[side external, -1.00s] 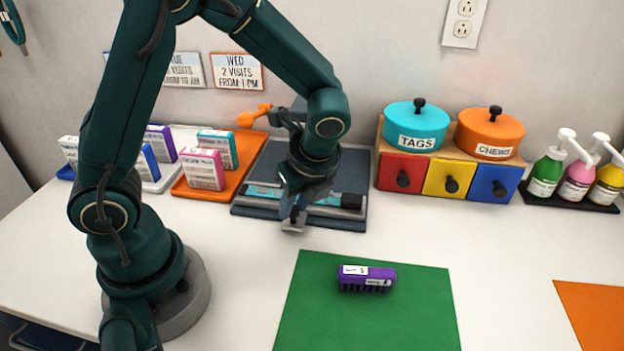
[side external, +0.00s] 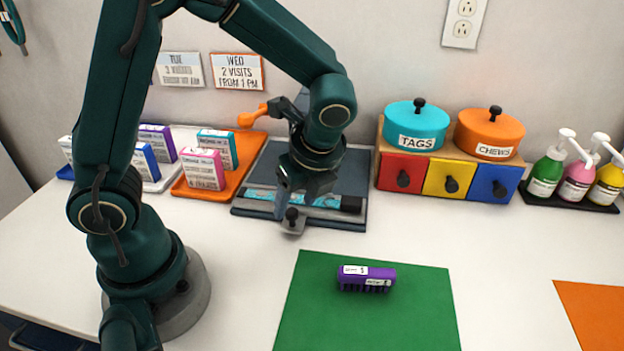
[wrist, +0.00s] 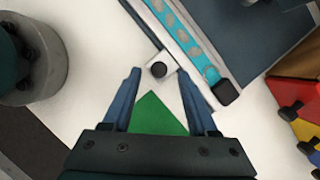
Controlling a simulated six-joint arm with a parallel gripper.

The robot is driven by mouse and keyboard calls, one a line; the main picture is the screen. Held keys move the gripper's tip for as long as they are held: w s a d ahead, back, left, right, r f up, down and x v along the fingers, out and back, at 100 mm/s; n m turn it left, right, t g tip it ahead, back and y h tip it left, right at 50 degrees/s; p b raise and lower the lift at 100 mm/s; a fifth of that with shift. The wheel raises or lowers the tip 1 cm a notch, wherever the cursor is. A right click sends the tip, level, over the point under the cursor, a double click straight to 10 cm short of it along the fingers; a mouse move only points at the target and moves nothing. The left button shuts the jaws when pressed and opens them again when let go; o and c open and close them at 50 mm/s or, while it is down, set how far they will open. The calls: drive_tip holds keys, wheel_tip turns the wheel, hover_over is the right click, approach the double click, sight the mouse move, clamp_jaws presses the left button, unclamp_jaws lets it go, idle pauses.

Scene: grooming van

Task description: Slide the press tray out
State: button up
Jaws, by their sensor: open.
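The press (side external: 353,165) is a dark grey-blue machine at the back of the table, with an orange-handled lever (side external: 252,116). A teal patterned strip with a black end lies along its front; it also shows in the wrist view (wrist: 185,35). The press tray's pale front tab (side external: 291,228) sticks out toward the green mat and carries a dark round knob (wrist: 158,69). My gripper (wrist: 161,74) is open and empty. In the wrist view the knob appears between its fingertips. In the side view my gripper hangs over the press front, partly hiding the strip.
A purple comb-like item (side external: 366,278) lies on the green mat (side external: 370,325), in front of the press. An orange tray (side external: 190,190) with boxes stands left of the press. A drawer unit (side external: 448,178) with two lidded pots stands right. White table between press and mat is clear.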

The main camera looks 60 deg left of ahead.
drive_tip(key=shift+v, duration=1.5)
drive_tip(key=s+d+r+n+t+h, duration=0.1)
drive_tip(key=s+r+n+t+h, duration=0.3)
drive_tip(key=n, duration=1.4)
drive_tip(key=s+r+t, duration=0.1)
drive_tip(key=s+r, duration=0.1)
drive_tip(key=s, duration=0.2)
drive_tip(key=shift+d+r+t, duration=0.3)
drive_tip(key=shift+r, duration=0.1)
